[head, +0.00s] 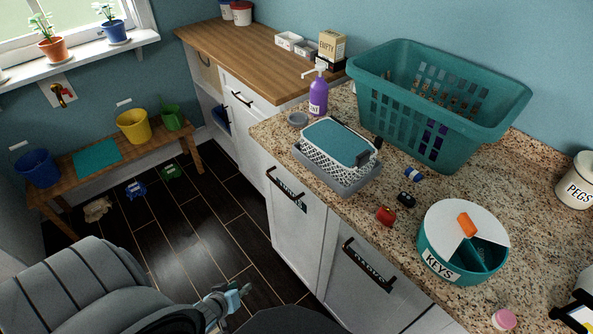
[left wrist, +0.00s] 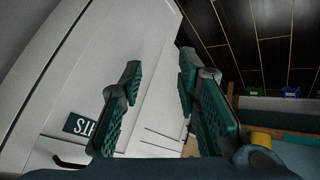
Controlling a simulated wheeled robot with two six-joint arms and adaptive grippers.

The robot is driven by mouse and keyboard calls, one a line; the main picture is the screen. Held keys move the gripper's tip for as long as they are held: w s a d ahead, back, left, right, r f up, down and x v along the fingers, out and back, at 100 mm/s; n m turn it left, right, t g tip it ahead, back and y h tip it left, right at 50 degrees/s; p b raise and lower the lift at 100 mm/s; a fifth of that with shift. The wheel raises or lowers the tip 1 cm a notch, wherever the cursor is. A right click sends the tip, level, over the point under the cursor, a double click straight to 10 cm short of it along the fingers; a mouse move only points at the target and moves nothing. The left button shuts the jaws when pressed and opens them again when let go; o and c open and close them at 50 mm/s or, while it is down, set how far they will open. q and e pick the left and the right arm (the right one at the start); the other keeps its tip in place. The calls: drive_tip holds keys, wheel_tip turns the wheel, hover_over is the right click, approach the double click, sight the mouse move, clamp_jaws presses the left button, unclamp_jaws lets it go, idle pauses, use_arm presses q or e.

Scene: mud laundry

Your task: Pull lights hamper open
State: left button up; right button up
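The counter has two white pull-out fronts, each with a dark bar handle and label. The left front (head: 297,240) has its handle (head: 287,187) near the top. The right front (head: 372,299) has its handle (head: 367,265) near the top. Both look shut, and their labels are hard to read in the head view. The left wrist view shows a white front with a partly hidden, upside-down label (left wrist: 80,125), apparently LIGHTS, and a dark handle end (left wrist: 70,162). My left gripper (head: 238,291) is low, left of the fronts. Its fingers (left wrist: 159,63) are apart and empty.
The granite counter (head: 400,235) holds a teal laundry basket (head: 440,100), a purple bottle (head: 318,97) and a round keys tray (head: 440,255). A wooden bench (head: 75,165) with buckets stands at the left wall. The dark floor (head: 180,225) is mostly clear.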

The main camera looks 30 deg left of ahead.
use_arm(q)
drive_tip(key=w+a+r+n+t+b, duration=0.1)
drive_tip(key=w+a+r+n+t, duration=0.35)
drive_tip(key=w+r, duration=0.35)
drive_tip(key=n+t+b, duration=0.2)
drive_tip(key=n+t, duration=0.2)
drive_tip(key=n, duration=0.2)
approach(278, 183)
drive_tip(key=shift+m+g, duration=0.25)
drive_tip(key=b+x, duration=0.3)
drive_tip(key=b, duration=0.1)
drive_tip(key=b+x, duration=0.3)
drive_tip(key=b, duration=0.1)
drive_tip(key=b+x, duration=0.3)
drive_tip(key=b, duration=0.1)
drive_tip(key=shift+w+d+f, duration=0.1)
drive_tip(key=shift+w+f, duration=0.1)
drive_tip(key=shift+f, duration=0.2)
drive_tip(key=shift+w+r+b, duration=0.15)
drive_tip(key=shift+w+b, duration=0.25)
drive_tip(key=shift+b, duration=0.05)
use_arm(e)
wheel_tip(278, 183, down, 17)
drive_tip(key=shift+s+a, duration=0.2)
drive_tip(key=shift+a, duration=0.05)
use_arm(q)
clamp_jaws()
use_arm(e)
drive_tip(key=shift+d, duration=0.1)
